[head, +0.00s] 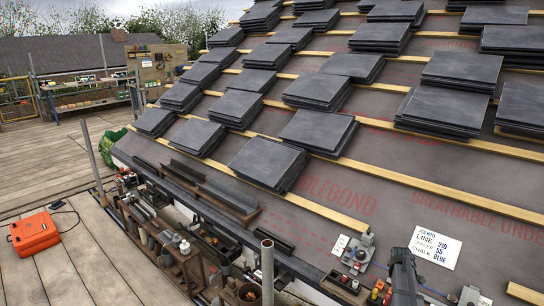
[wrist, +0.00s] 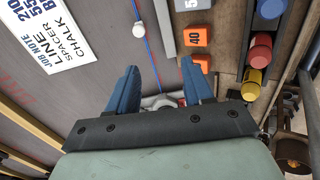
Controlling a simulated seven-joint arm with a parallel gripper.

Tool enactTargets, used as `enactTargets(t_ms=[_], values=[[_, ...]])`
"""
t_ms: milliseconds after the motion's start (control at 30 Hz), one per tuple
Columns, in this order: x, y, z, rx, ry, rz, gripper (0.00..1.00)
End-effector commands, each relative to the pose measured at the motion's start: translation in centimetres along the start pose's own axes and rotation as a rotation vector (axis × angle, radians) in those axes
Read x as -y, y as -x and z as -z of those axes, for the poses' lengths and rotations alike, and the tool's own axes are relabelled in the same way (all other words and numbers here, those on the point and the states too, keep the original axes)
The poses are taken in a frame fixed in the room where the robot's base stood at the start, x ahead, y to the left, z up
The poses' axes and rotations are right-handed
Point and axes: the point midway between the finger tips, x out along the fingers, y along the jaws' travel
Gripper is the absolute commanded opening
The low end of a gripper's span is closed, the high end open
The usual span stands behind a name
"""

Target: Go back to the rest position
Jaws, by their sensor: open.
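My gripper (wrist: 161,76) is open, its two blue fingers well apart in the wrist view. Nothing is held between them. A rounded pale metal thing with a bit of red shows low between the fingers, partly hidden, and I cannot tell whether it touches them. In the head view my dark arm end (head: 404,278) is at the bottom right, above the roof's lower edge. Its fingertips cannot be made out there.
A job note (head: 435,246) lies on the underlay beside my arm. A grey metal device (head: 358,252) stands to the left. Red, yellow and blue bottles (wrist: 260,46) and an orange block marked 40 (wrist: 195,37) are close by. Slate stacks (head: 268,162) cover the battens above.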

Motion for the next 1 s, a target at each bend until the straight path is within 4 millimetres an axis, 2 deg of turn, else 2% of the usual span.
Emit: enactTargets(t_ms=[33,167,300,500,600,700,1000], values=[[2.2,1.1,1.2,-0.008,-0.027,0.025,0.51],[8.6,3.6,4.8,-0.020,-0.141,0.111,0.51],[16.0,6.9,8.0,-0.009,-0.274,0.214,0.51],[26.3,12.2,10.9,0.052,-0.453,0.357,0.51],[30.4,14.6,11.5,0.093,-0.527,0.410,0.51],[33.7,16.5,11.7,0.134,-0.586,0.452,0.51],[41.2,21.5,11.2,0.253,-0.713,0.530,0.51]])
